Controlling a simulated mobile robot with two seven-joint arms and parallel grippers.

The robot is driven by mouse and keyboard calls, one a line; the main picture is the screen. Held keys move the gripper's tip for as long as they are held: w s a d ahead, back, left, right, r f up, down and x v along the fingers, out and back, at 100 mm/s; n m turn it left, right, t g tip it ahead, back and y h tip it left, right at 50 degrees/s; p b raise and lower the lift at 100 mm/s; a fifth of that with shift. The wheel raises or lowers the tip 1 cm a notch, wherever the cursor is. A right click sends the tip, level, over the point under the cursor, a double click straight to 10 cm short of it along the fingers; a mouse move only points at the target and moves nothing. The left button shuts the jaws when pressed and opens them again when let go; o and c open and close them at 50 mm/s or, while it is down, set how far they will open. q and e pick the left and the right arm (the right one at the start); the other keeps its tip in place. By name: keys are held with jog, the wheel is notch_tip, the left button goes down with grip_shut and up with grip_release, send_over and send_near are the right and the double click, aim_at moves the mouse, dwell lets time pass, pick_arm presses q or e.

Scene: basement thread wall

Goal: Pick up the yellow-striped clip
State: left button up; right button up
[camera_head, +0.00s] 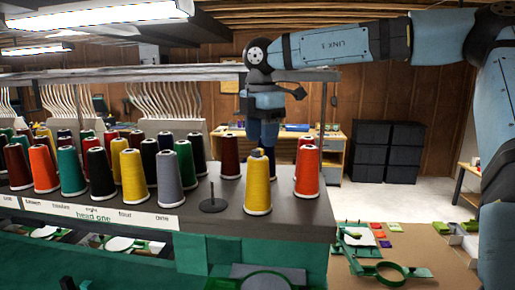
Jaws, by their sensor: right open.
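I cannot make out a yellow-striped clip for certain in the head view. My right gripper (264,140) hangs pointing down over the thread shelf, open. Its dark fingers show just above and behind the top of a yellow thread cone (258,185), which hides the fingertips in part. I cannot tell whether they touch the cone. My left gripper is not in view.
Several thread cones stand in rows on the dark shelf (290,212). A bare spindle (213,199) stands left of the yellow cone, and a red cone (307,171) stands right. A tan table (435,245) at lower right holds a green hoop (390,272) and coloured squares.

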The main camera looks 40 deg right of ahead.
jog(key=shift+d+f, duration=0.25)
jog(key=shift+f, duration=0.85)
jog(key=shift+w+f, duration=0.1)
jog(key=shift+f, duration=0.2)
jog(key=shift+a+r, duration=0.1)
jog(key=shift+a, duration=0.05)
jog(key=c, duration=0.6)
grip_shut()
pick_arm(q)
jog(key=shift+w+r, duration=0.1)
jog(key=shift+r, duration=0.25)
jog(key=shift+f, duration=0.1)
